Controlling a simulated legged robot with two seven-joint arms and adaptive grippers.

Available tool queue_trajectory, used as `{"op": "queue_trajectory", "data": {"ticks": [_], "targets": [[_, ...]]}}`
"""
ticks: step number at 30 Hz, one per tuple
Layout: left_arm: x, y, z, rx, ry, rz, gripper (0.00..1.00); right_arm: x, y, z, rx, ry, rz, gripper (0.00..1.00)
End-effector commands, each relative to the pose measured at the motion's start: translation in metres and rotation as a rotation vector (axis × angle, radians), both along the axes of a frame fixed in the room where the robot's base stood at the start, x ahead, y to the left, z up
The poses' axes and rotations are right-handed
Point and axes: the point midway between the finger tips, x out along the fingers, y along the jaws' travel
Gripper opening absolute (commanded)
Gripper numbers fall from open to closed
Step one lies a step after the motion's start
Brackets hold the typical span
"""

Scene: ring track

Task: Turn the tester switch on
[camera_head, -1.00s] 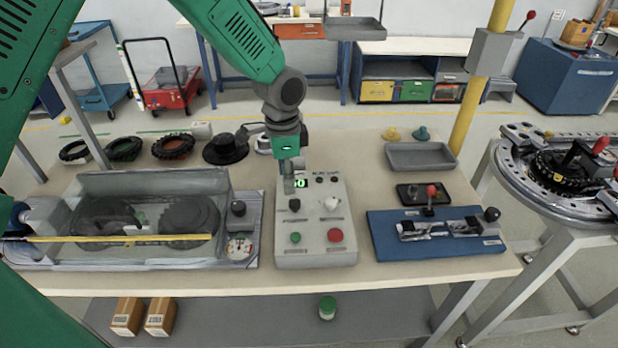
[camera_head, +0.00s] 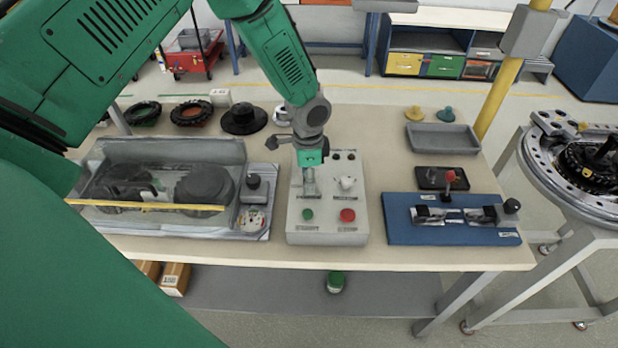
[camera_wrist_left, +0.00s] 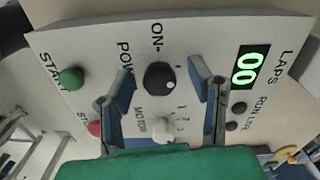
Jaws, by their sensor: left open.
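The grey tester box (camera_head: 327,230) stands on the bench in the head view. In the left wrist view its panel shows the black power knob (camera_wrist_left: 159,78) with an "ON" marking beside it and a small pale mark on its rim. My left gripper (camera_head: 308,188) points down over the box and hides the knob in the head view. In the left wrist view its two open fingers (camera_wrist_left: 161,80) stand on either side of the knob, with gaps; I cannot tell how far above the panel they are. My right gripper is not in view.
Near the knob are the white motor knob (camera_wrist_left: 165,130), the green start button (camera_wrist_left: 72,78), the partly hidden red stop button (camera_wrist_left: 95,128) and a lit "00" display (camera_wrist_left: 245,68). A clear-covered case (camera_head: 170,150) stands left of the box, a blue fixture board (camera_head: 400,234) right.

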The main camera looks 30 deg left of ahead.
Motion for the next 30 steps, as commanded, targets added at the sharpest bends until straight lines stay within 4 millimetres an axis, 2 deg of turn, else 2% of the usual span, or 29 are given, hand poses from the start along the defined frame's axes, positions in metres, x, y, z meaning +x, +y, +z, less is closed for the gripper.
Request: {"op": "queue_trajectory", "data": {"ticks": [4, 12, 16, 17, 30], "targets": [[0.0007, -0.0002, -0.0088, 0.000, 0.001, 0.000, 0.48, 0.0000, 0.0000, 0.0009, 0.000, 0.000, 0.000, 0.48], [0.0006, -0.0001, -0.0094, 0.000, 0.000, 0.000, 0.48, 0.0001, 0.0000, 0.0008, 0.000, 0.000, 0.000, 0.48], [0.0006, -0.0001, -0.0093, 0.000, 0.000, 0.000, 0.02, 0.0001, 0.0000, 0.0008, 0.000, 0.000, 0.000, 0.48], [0.0007, 0.0000, -0.0092, 0.000, 0.000, 0.000, 0.00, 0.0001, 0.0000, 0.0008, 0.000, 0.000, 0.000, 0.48], [0.0015, 0.0004, -0.0088, 0.001, -0.001, 0.063, 0.00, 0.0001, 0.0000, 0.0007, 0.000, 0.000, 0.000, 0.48]]}}
